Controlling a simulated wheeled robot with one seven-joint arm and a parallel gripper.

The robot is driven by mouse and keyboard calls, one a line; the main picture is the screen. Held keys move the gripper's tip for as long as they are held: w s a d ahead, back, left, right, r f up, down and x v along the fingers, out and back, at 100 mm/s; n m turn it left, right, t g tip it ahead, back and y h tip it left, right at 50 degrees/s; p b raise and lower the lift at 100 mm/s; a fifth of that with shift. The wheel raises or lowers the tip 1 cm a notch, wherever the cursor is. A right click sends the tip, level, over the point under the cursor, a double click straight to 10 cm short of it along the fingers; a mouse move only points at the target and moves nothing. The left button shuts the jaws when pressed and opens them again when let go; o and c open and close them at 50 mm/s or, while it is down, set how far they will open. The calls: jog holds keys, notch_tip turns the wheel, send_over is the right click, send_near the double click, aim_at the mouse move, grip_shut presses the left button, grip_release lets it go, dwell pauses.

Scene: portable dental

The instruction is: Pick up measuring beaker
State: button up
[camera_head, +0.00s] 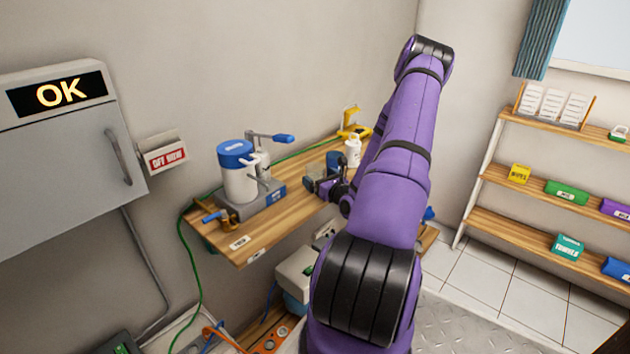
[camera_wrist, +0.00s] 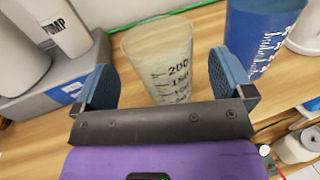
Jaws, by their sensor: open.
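The measuring beaker (camera_wrist: 158,58) is a clear, slightly cloudy cup with dark volume marks, standing on the wooden worktop. In the wrist view my gripper (camera_wrist: 165,80) is open, with one blue-padded finger to the left of the beaker and the other to its right. The beaker lies between and just beyond the fingers, with gaps showing on both sides; its lower part is hidden by my gripper body. In the head view my purple arm reaches over the wooden shelf, and my gripper (camera_head: 325,186) is small and partly hidden there.
A blue cup with white marks (camera_wrist: 262,32) stands close to the right finger. A grey-based pump unit (camera_wrist: 62,80) is close on the left; in the head view it has a blue lid (camera_head: 236,150). A white bottle (camera_head: 352,150) stands farther along the shelf.

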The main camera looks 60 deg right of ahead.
aim_at(310, 169)
jog(key=shift+x, duration=1.85)
jog(key=c, duration=1)
jog(key=shift+r, duration=0.1)
